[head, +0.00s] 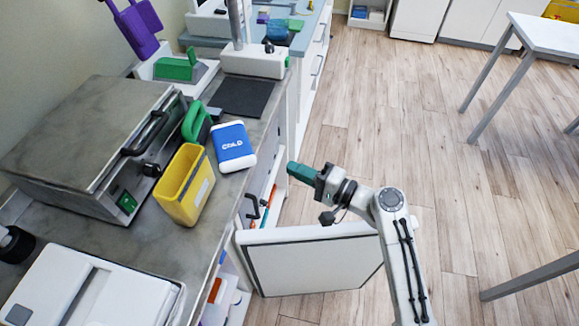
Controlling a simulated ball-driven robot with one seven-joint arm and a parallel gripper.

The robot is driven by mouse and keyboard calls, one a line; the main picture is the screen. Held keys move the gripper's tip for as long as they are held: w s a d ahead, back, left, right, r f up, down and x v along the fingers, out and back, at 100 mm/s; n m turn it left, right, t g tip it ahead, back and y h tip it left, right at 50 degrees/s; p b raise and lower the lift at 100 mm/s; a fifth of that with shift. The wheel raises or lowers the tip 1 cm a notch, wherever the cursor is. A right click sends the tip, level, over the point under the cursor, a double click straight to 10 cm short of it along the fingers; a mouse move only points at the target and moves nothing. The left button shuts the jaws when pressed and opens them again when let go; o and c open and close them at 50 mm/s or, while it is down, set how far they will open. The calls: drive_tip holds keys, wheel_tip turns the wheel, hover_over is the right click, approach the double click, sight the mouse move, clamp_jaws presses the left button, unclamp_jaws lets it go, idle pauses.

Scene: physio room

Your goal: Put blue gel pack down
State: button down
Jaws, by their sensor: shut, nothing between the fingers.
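The blue gel pack (232,147), marked COLD in white with a white border, lies on the grey counter (234,190) near its front edge. It rests just right of the yellow bin. My gripper (292,172), with green fingertips, is over the floor side of the counter, a short way to the right of the pack and apart from it. The gripper is shut and empty.
A yellow bin (184,186), a green handle (196,122) and a grey lidded appliance (88,140) stand on the counter. A black mat (242,97) lies behind the pack. An open cabinet door (312,262) juts out below my arm. A white table (545,35) stands far right; floor between is clear.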

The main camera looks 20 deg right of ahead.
drive_tip(key=v, duration=0.7)
drive_tip(key=shift+b, duration=0.4)
drive_tip(key=s+a+f+n+g, duration=0.1)
drive_tip(key=s+f, duration=0.1)
drive_tip(key=s+a+f+n+g+h, duration=0.1)
drive_tip(key=s+f+g, duration=0.1)
drive_tip(key=s+a+f+n+g, duration=0.1)
drive_tip(key=s+f+n, duration=0.1)
drive_tip(key=shift+a+f+g, duration=0.2)
drive_tip(key=shift+f+g, duration=0.2)
drive_tip(key=s+d+f+n+g+h, duration=0.2)
drive_tip(key=s+d+n+g+h, duration=0.1)
drive_tip(key=s, duration=0.7)
drive_tip(key=s+d+f+n+g+h, duration=0.2)
drive_tip(key=s+d+n+g+h, duration=0.1)
drive_tip(key=s+h, duration=0.4)
drive_tip(key=s+d+g, duration=0.1)
drive_tip(key=s+g, duration=0.1)
drive_tip(key=s, duration=0.1)
drive_tip(key=shift+d+f+g, duration=0.2)
drive_tip(key=shift+d+g, duration=0.1)
drive_tip(key=shift+d, duration=0.1)
